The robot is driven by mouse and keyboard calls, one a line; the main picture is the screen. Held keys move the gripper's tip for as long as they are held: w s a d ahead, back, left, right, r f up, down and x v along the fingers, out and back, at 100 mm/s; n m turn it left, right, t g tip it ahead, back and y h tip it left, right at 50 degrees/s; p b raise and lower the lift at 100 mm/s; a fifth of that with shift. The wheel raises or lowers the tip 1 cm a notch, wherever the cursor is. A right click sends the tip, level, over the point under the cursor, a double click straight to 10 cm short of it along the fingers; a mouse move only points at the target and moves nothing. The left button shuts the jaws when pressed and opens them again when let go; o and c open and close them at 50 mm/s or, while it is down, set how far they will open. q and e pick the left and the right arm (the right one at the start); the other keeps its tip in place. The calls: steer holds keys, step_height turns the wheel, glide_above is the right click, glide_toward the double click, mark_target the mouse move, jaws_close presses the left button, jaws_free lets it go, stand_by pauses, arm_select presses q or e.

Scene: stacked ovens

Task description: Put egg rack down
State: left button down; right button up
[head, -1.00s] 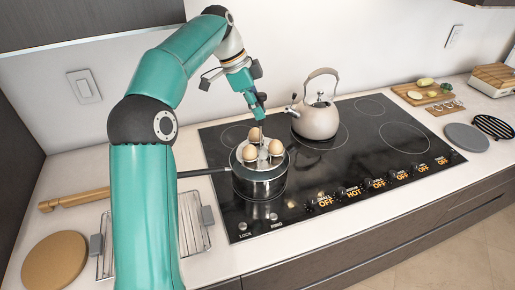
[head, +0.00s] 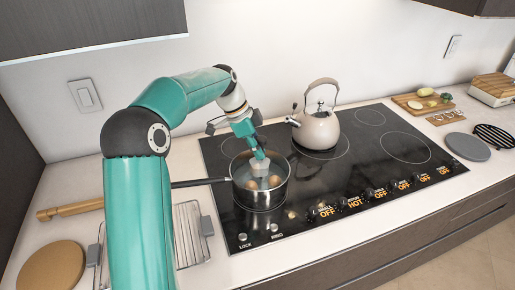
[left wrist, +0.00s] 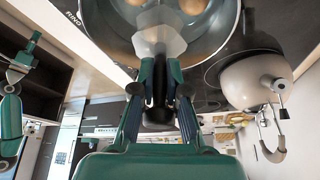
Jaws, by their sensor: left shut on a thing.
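The egg rack (head: 261,169) is a pale holder with brown eggs around it. It sits low inside the steel pot (head: 262,200), with the eggs below the pot's rim. My left gripper (head: 258,155) reaches down into the pot opening and is shut on the rack's upper part. The left wrist view shows the fingers (left wrist: 160,75) closed on the pale rack (left wrist: 160,38), with two eggs (left wrist: 193,6) and the curved pot wall beyond. Whether the rack touches the pot's bottom is hidden.
The pot stands on the black cooktop (head: 345,180), its handle (head: 200,182) pointing left. A beige kettle (head: 317,130) stands behind to the right. A wire rack (head: 188,236) and round board (head: 52,268) lie at the left. The cooktop's right part is clear.

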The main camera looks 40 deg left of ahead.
arm_select(q)
steer(key=shift+f, duration=0.2)
steer(key=c, duration=1.2)
jaws_free()
steer(key=shift+r, duration=0.1)
steer(key=v, duration=0.6)
steer(key=s+a, duration=0.2)
steer(key=a, duration=0.1)
steer(key=s+a+b, duration=0.1)
steer(key=s+a, duration=0.1)
steer(key=s, duration=0.1)
steer(key=s+a+b, duration=0.1)
steer(key=s+a, duration=0.1)
steer(key=a, duration=0.1)
steer(key=shift+s+a+f, duration=0.35)
steer(key=shift+a, duration=0.05)
